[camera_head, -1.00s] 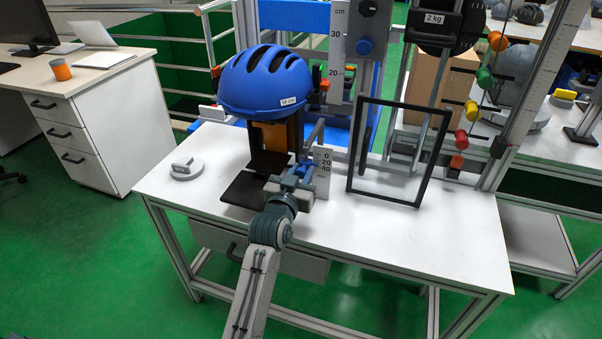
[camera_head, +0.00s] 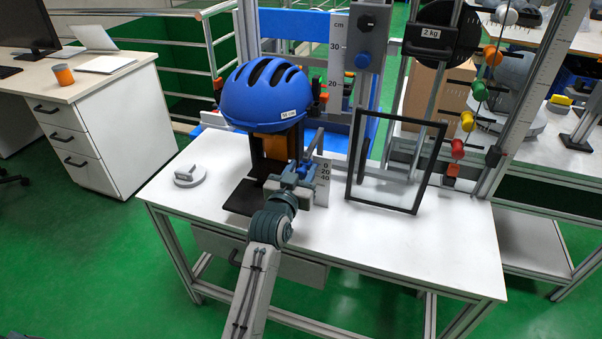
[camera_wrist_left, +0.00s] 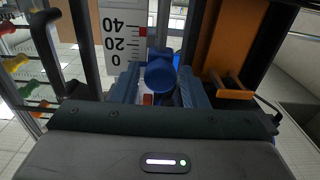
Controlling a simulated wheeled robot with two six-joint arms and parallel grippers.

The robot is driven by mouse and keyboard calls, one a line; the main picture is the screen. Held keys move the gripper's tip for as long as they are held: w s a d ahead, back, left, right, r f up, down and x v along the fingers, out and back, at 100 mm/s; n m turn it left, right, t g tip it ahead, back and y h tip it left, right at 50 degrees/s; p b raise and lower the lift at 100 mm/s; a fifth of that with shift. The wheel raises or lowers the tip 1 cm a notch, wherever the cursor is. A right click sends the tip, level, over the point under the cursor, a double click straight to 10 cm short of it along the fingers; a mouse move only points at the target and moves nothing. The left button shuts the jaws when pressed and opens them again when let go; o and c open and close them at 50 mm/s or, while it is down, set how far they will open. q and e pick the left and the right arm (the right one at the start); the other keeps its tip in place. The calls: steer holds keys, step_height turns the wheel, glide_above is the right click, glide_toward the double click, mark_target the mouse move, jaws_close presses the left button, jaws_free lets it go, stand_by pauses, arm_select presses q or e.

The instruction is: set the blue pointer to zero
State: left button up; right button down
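The blue pointer (camera_wrist_left: 161,74) shows in the left wrist view as a round blue knob beside a white scale plate (camera_wrist_left: 121,35) marked 0, 20 and 40. The plate also shows in the head view (camera_head: 323,182), low on the drop tower. My left gripper (camera_head: 297,172) is at the plate's left side. In the left wrist view its two blue fingers (camera_wrist_left: 160,88) stand apart on either side of the knob, with a narrow gap visible; contact is not clear. In the head view the gripper hides the pointer. The pointer's exact reading cannot be made out. My right gripper is not in view.
A blue helmet (camera_head: 265,95) sits above the gripper on the tower. A taller cm scale (camera_head: 337,55) rises behind. A black frame (camera_head: 434,165) stands right on the white table (camera_head: 380,240). A grey disc with a handle (camera_head: 189,176) lies at left. The table's front right is clear.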

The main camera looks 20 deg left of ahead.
arm_select(q)
steer(key=shift+o, duration=0.3)
steer(key=shift+s+f, duration=0.15)
steer(key=shift+f, duration=0.05)
steer(key=shift+s, duration=0.3)
steer(key=s, duration=1)
steer(key=shift+a+b, duration=0.15)
steer(key=shift+b, duration=0.2)
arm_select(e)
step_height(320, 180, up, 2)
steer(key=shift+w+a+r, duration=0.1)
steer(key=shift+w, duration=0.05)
